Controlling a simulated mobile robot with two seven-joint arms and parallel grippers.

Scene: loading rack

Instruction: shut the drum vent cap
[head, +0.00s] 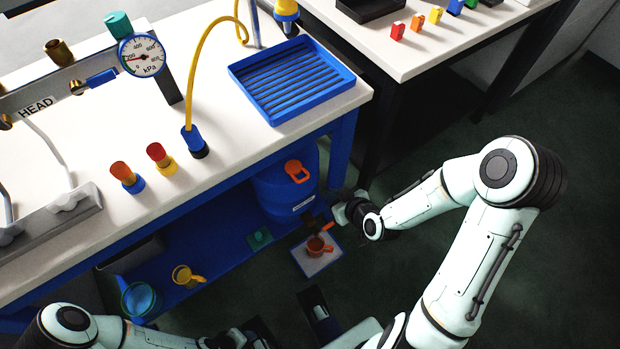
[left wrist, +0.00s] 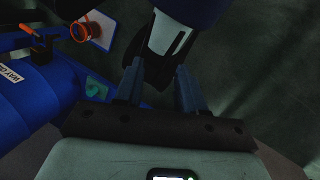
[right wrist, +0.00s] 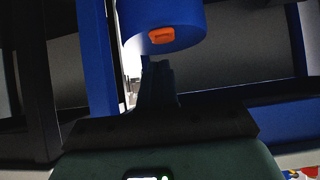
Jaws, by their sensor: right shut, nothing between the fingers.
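The blue drum (head: 285,192) lies on the lower shelf under the white-topped bench. Its orange vent cap (head: 297,172) is on the upper part of the drum; whether it sits fully down cannot be told. In the right wrist view the drum (right wrist: 190,22) shows with an orange part (right wrist: 161,35) beyond my fingers. My right gripper (head: 340,212) is shut and empty, low and to the right of the drum, apart from the cap. In the right wrist view its fingertips (right wrist: 157,68) are together. My left gripper (left wrist: 160,80) is open and empty; the drum's label side is at the left.
An orange mug (head: 317,246) stands on a white-and-blue mat (head: 314,262) below the drum's tap. The bench top (head: 215,180) overhangs the drum. Open floor lies to the right.

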